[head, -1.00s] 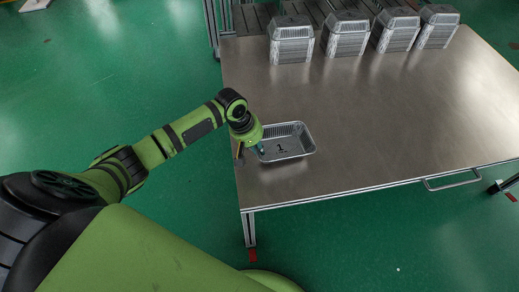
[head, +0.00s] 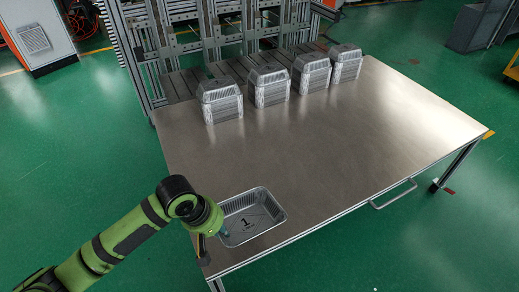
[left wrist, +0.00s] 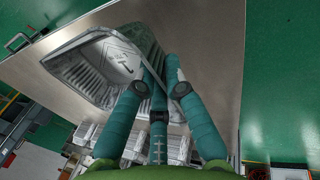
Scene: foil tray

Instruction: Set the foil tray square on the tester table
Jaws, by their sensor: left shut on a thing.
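The silver foil tray (head: 268,203), marked with a black 1, is at the front left corner of the metal tester table (head: 330,150). My left gripper (head: 224,231) is shut on the tray's near left rim. In the left wrist view the teal fingers (left wrist: 158,88) close on the rim, and the tray (left wrist: 82,72) extends up and left from them. The fingertips are mostly hidden by my wrist in the head view. I cannot tell whether the tray's bottom touches the table. My right gripper is not in view.
Several stacks of foil trays (head: 222,105) stand in a row along the table's back edge, before a metal frame (head: 215,45). The middle and right of the table are clear. A handle (head: 394,194) sticks out from the front edge.

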